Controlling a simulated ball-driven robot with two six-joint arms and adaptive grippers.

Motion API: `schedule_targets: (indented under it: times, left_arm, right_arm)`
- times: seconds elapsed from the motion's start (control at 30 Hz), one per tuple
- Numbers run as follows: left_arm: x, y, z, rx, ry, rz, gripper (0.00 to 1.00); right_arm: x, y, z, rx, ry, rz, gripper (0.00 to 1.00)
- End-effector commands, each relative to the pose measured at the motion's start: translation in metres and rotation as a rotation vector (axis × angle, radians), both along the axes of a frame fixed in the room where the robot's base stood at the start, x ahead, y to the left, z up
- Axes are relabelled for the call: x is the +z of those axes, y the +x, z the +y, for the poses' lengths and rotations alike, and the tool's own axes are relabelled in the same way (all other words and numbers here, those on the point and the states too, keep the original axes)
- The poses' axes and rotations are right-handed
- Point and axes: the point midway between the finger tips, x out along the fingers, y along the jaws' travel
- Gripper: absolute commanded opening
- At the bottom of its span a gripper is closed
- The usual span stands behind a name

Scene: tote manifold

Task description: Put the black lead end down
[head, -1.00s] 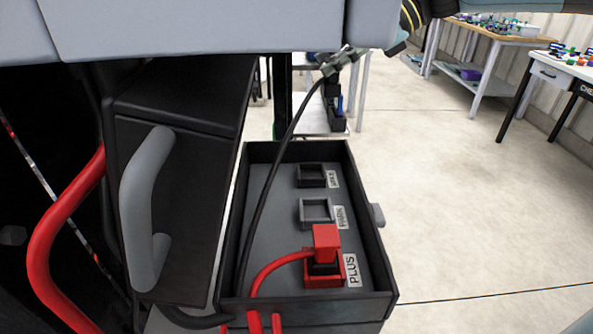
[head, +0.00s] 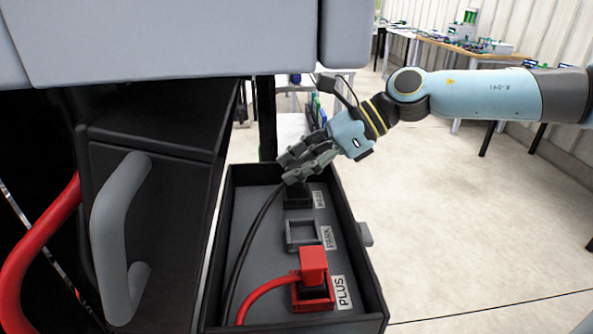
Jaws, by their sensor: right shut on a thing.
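My right gripper (head: 292,170) is shut on the end of the black lead (head: 253,222). Its fingers hide most of that end. The gripper is over the far end of the open black tray (head: 355,245), close above the far black socket (head: 297,202), whose label I cannot read clearly. I cannot tell if the lead end touches the socket. The lead curves from the fingers down to the tray's near left side. The middle grey socket (head: 304,234), labelled PARK, is empty. A red plug (head: 313,266) sits in the near red socket (head: 313,304), labelled PLUS. My left gripper is not in view.
A black cabinet with a grey handle (head: 112,240) stands left of the tray, and a thick red cable (head: 35,245) hangs further left. A grey panel (head: 160,40) overhangs from above. The floor right of the tray is clear. Workbenches stand behind.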

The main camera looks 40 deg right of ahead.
Motion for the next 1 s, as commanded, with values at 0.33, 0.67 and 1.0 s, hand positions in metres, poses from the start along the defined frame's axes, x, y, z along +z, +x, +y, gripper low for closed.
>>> schedule_targets:
  times: [0.33, 0.67, 1.0]
  left_arm:
    - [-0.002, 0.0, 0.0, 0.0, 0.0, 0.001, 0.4]
    - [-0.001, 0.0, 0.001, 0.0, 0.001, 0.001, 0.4]
    - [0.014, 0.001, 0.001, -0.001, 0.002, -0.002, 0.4]
  right_arm:
    - [-0.004, 0.0, 0.0, 0.001, -0.001, 0.0, 0.0]
    - [-0.002, 0.0, 0.0, 0.001, -0.001, 0.0, 0.47]
    - [0.011, -0.01, -0.01, 0.004, -0.004, 0.005, 0.47]
